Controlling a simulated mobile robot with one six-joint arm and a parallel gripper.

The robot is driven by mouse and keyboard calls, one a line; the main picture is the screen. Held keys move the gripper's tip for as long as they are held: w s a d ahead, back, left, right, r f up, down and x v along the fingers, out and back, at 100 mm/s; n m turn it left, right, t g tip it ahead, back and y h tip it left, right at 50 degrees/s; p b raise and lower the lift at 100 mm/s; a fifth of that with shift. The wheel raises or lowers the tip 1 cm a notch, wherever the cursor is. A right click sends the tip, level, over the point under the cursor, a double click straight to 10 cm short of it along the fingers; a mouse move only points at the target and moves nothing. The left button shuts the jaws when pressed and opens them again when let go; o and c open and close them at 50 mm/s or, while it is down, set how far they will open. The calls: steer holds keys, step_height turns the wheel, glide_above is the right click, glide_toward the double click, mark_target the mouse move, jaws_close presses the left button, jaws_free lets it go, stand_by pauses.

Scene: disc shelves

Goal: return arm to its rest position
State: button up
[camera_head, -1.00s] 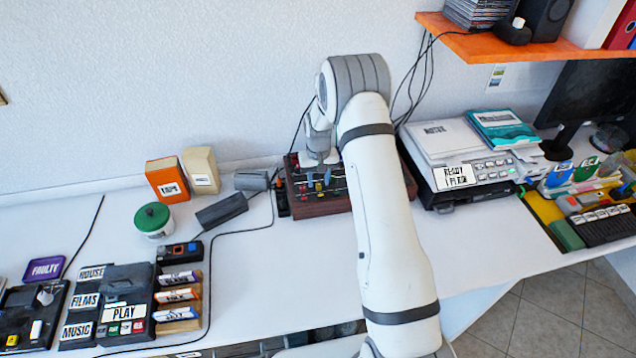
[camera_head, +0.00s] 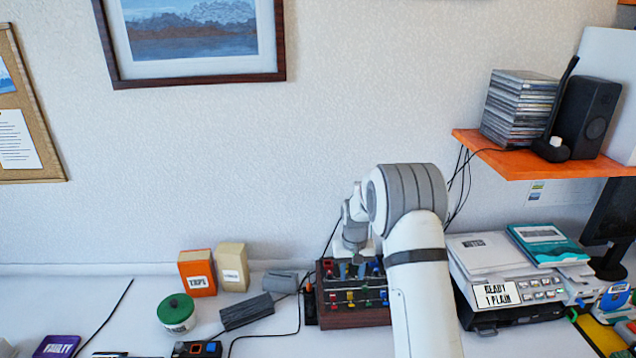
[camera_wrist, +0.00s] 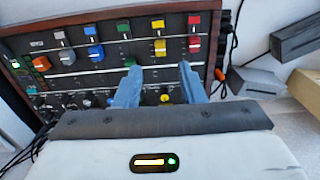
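My gripper (camera_wrist: 158,84) shows in the wrist view as two blue fingers held apart, with nothing between them. It is in front of a slider panel (camera_wrist: 60,25) with a wooden frame and coloured knobs; I cannot tell whether the fingertips touch it. In the head view my gripper (camera_head: 352,270) is small, at the top of the same panel (camera_head: 350,318), partly hidden behind my wrist. My white arm bends at a grey joint and covers the panel's right side.
An orange shelf (camera_head: 530,165) holds stacked discs (camera_head: 518,108) and a black speaker (camera_head: 586,115). A printer-like machine (camera_head: 510,290) stands close right of my arm. Orange (camera_head: 197,273) and cream (camera_head: 232,267) boxes and a green-lidded tub (camera_head: 176,313) stand left. Cables (camera_head: 462,185) hang near my elbow.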

steer(key=s+r+t, duration=0.2)
steer(key=s+r, duration=1.3)
steer(key=r, duration=0.4)
steer(key=s+r, duration=0.2)
steer(key=s, duration=0.8)
steer(key=s+r+t, duration=0.1)
steer(key=s, duration=1)
steer(key=shift+s+r, duration=0.15)
steer(key=shift+r, duration=0.2)
